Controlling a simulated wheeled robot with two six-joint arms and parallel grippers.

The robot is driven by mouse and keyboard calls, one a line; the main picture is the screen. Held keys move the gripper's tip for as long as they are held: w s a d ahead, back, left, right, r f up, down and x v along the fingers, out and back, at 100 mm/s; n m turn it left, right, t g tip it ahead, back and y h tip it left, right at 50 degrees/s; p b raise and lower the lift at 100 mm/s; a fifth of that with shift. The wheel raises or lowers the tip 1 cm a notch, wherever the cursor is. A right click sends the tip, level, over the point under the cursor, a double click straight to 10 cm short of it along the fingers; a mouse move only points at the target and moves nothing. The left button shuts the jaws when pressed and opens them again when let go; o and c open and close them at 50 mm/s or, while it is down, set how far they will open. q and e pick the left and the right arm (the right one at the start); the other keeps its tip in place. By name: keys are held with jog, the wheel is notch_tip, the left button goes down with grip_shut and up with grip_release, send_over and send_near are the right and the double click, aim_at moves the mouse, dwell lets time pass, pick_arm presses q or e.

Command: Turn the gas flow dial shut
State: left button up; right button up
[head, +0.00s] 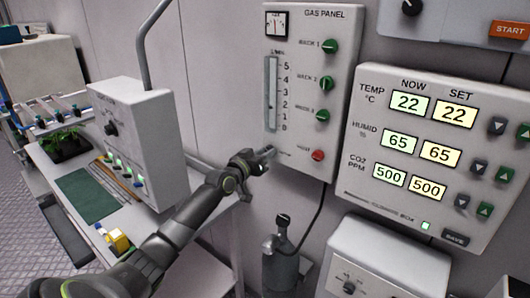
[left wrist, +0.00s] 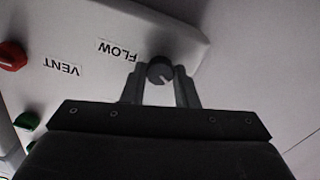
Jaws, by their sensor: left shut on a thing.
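The gas panel (head: 300,70) is a pale box on the wall with a flow tube (head: 271,95) scaled 0 to 5. In the left wrist view the flow dial (left wrist: 160,69), a dark round knob with a light pointer mark, sits beside the upside-down FLOW label (left wrist: 117,50). My left gripper (head: 267,153) reaches the panel's lower left corner; in the left wrist view its fingers (left wrist: 160,84) are shut on the dial, one on each side. In the head view the gripper mostly hides the dial. The float level in the tube is too small to read. My right gripper is not in view.
A red vent knob (head: 318,155) and green rack knobs, such as the lowest one (head: 323,115), are on the same panel. A climate box (head: 365,200) hangs to its right. A grey cylinder (head: 283,262) stands below. A white box (head: 135,130) stands on the bench at left.

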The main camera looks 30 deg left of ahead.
pick_arm(q)
jog(key=shift+n+p, duration=2)
jog(key=shift+n, duration=5.3)
jog(key=o, duration=1)
jog(key=shift+s, duration=0.1)
